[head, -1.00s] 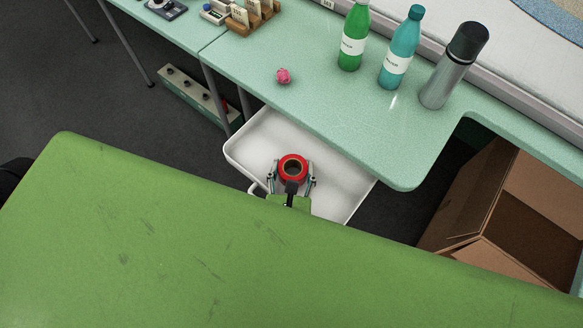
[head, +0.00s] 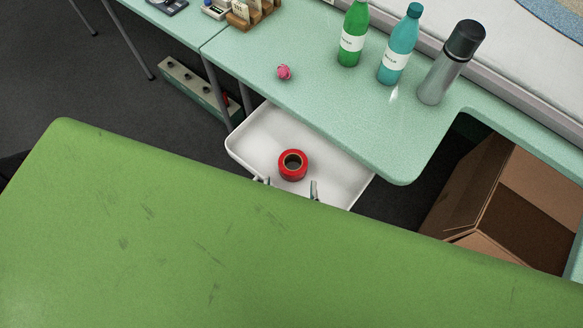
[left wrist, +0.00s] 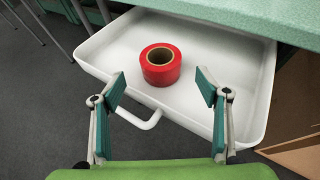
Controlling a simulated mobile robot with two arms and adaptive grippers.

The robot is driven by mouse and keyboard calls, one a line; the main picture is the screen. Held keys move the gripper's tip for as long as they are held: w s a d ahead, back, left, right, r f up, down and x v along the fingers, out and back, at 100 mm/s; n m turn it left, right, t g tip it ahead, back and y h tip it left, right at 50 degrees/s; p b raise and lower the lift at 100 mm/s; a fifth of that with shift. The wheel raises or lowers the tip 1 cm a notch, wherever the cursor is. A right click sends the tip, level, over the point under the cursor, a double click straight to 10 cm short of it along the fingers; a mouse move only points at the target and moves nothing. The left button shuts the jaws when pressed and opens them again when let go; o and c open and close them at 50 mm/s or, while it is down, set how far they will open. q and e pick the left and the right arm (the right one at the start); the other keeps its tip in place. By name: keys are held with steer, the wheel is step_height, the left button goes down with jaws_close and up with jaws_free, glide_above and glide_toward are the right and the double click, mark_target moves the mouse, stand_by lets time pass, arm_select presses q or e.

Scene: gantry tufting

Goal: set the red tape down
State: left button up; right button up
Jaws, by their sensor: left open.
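The red tape (head: 293,165) is a roll lying flat, hole up, in the white drawer (head: 252,135) below the green table. In the left wrist view the tape (left wrist: 161,66) rests on the drawer floor (left wrist: 112,48), apart from the drawer's walls. My left gripper (head: 290,188) is open and empty, on the near side of the tape and apart from it. Its two fingers (left wrist: 162,88) stand wide apart in the left wrist view, with the tape beyond them. In the head view only the fingertips show; my green body part hides the rest. My right gripper is not in view.
The green table (head: 330,125) overhangs the drawer's back. On it stand a green bottle (head: 352,35), a teal bottle (head: 397,50), a grey flask (head: 443,75) and a small pink object (head: 284,72). An open cardboard box (head: 505,205) is at right.

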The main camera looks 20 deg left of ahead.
arm_select(q)
steer(key=shift+p+v, duration=0.35)
steer(key=shift+v, duration=1.45)
